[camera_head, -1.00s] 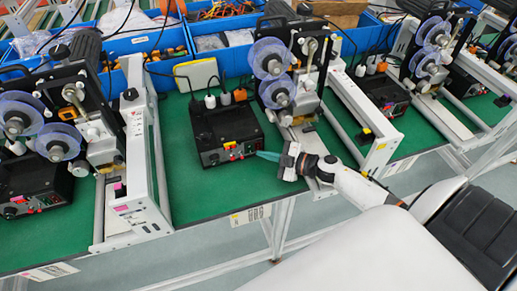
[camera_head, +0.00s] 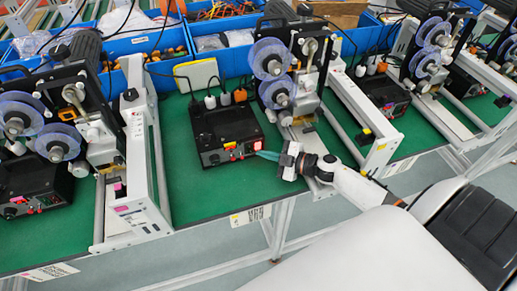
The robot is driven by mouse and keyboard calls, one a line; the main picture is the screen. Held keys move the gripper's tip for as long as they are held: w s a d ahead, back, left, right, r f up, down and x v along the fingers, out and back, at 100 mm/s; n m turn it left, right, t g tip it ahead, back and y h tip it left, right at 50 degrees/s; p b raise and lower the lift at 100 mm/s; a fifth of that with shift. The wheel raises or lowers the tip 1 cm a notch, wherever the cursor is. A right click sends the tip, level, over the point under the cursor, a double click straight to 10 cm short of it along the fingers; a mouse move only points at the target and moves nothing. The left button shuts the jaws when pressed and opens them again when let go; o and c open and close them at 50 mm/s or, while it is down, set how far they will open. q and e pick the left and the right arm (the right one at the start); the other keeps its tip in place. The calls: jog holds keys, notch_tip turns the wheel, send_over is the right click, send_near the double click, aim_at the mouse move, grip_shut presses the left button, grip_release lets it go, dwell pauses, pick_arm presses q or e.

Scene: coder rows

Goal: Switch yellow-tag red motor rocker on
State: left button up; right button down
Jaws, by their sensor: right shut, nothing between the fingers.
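The black control box (camera_head: 215,133) of the middle coder stands on the green table, and its front panel faces me. On that panel a red rocker (camera_head: 231,146) glows orange-red, and a paler lit switch (camera_head: 249,148) shows at the right end. A yellow tag (camera_head: 366,133) is on the white frame right of this coder. My right gripper (camera_head: 260,154) is shut and empty. Its teal fingertips are at the right end of the panel; I cannot tell whether they touch it. My left gripper is not in view.
Another coder box (camera_head: 35,185) and a pink-tagged white frame (camera_head: 145,160) stand to the left. A further coder box (camera_head: 385,95) stands to the right. Blue bins (camera_head: 140,45) line the back. Bare green table (camera_head: 205,195) lies in front of the middle box.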

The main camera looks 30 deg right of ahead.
jog(key=shift+s+a+r+p, duration=0.15)
jog(key=shift+s+p, duration=0.15)
jog(key=shift+s, duration=0.35)
jog(key=s, duration=0.1)
jog(key=s+p, duration=0.1)
jog(key=s+a+p, duration=0.1)
jog(key=s, duration=0.1)
jog(key=shift+r, duration=0.4)
jog(key=shift+s+a+p, duration=0.1)
jog(key=shift+s+p, duration=0.25)
jog(key=shift+s, duration=0.05)
